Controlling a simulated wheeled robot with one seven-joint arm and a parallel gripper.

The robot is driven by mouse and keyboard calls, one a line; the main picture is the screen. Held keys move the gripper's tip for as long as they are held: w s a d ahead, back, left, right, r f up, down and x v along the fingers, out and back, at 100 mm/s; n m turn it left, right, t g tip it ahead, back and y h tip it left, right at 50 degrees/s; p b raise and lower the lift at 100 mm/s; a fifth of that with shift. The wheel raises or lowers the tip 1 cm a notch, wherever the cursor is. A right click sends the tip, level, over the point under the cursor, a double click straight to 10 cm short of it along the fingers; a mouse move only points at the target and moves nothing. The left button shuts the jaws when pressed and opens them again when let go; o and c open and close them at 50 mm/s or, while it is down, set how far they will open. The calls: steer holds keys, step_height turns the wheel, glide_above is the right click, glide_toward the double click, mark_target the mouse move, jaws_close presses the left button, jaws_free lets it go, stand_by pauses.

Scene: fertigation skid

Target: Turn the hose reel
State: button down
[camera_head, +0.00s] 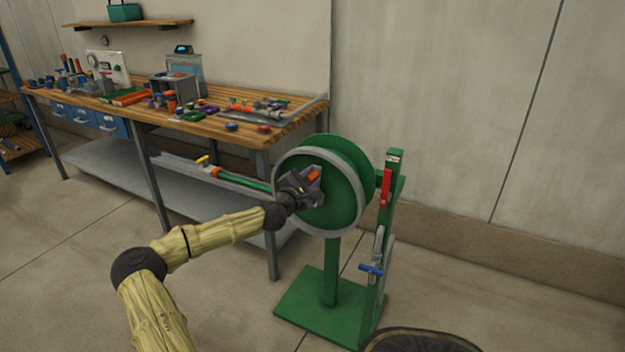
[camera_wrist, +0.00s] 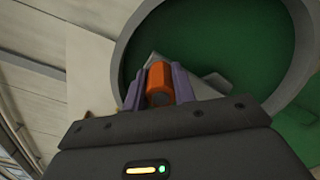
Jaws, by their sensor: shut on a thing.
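The green hose reel (camera_head: 345,205) with a grey rim stands upright on a green post and base plate in the head view. Its green face and grey rim also fill much of the wrist view (camera_wrist: 215,45). My gripper (camera_head: 308,184) is at the face of the reel, left of its middle. In the wrist view my gripper (camera_wrist: 159,88) has its two purple fingers on either side of an orange handle (camera_wrist: 159,76), shut on it. In the head view only a little of the orange handle (camera_head: 314,175) shows; the rest is hidden by my gripper.
A wooden workbench (camera_head: 120,105) with tools and parts stands behind and left of the reel. A green post with a red lever (camera_head: 385,188) and a blue-handled valve (camera_head: 371,269) stands close at the reel's right. Floor is open at the right.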

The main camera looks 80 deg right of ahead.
steer(key=shift+w+f, duration=0.1)
steer(key=c, duration=1.4)
jaws_free()
steer(key=shift+o, duration=1.3)
steer(key=shift+w, duration=0.2)
steer(key=shift+s, duration=0.4)
steer(key=shift+w+a, duration=0.35)
steer(key=shift+a, duration=0.05)
steer(key=v, duration=1.6)
steer(key=shift+a+p, duration=0.25)
steer(key=shift+p, duration=0.1)
